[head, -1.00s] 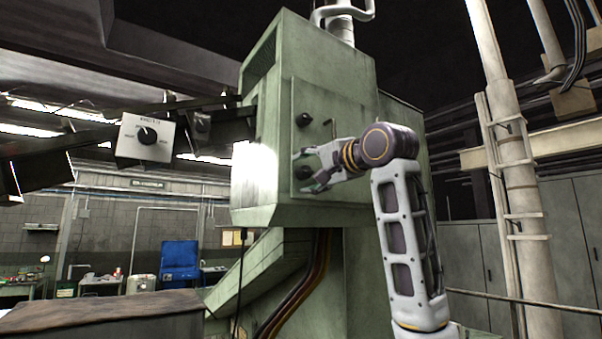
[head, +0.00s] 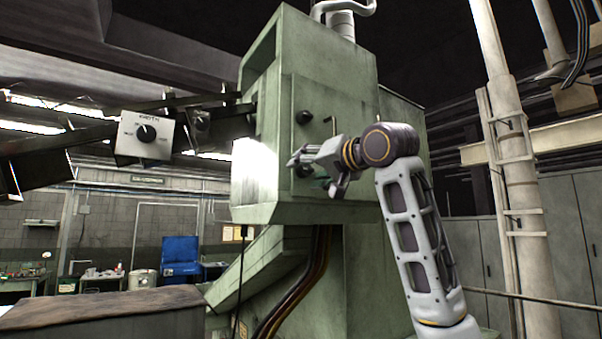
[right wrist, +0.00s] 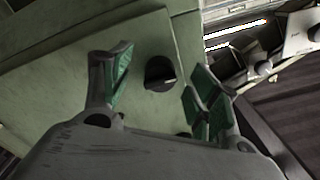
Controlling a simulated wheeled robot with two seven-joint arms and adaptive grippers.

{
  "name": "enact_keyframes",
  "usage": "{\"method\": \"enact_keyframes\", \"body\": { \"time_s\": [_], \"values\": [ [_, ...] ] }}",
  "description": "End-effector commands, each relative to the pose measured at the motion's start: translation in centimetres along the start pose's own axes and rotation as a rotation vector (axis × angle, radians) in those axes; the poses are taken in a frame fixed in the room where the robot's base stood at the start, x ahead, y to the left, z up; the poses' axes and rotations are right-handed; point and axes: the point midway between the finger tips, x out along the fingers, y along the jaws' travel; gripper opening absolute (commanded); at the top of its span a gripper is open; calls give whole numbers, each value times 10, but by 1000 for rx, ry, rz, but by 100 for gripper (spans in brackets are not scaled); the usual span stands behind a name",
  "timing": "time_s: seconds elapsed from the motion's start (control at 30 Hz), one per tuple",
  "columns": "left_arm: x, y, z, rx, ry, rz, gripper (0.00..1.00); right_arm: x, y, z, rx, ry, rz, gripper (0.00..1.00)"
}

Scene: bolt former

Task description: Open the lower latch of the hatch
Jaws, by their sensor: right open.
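The hatch (head: 345,142) is a flat green panel on the side of the green machine housing. Its upper latch (head: 303,117) is a black knob in clear view. The lower latch (head: 304,171) is a similar black knob, partly covered by my right gripper (head: 314,174). That gripper is open and empty, its fingers spread around the lower latch's position in the head view. In the right wrist view, a black knob (right wrist: 160,73) shows between the green-padded fingers, apart from both. I cannot tell contact depth from the head view. My left gripper is out of view.
A grey control box (head: 145,134) with a dial hangs on a dark arm left of the housing. A pale pipe column (head: 522,190) stands at the right. A dark-topped block (head: 95,310) is at the lower left.

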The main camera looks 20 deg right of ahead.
Motion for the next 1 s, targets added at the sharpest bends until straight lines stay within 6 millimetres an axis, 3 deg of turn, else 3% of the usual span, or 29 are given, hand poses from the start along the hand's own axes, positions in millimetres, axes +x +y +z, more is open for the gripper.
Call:
{"method": "enact_keyframes", "body": {
  "time_s": [0.53,1.0],
  "values": [
    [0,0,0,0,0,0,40,0,0,0,-72,0,0,61],
    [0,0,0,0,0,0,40,0,0,0,-70,0,0,0]
  ]
}}
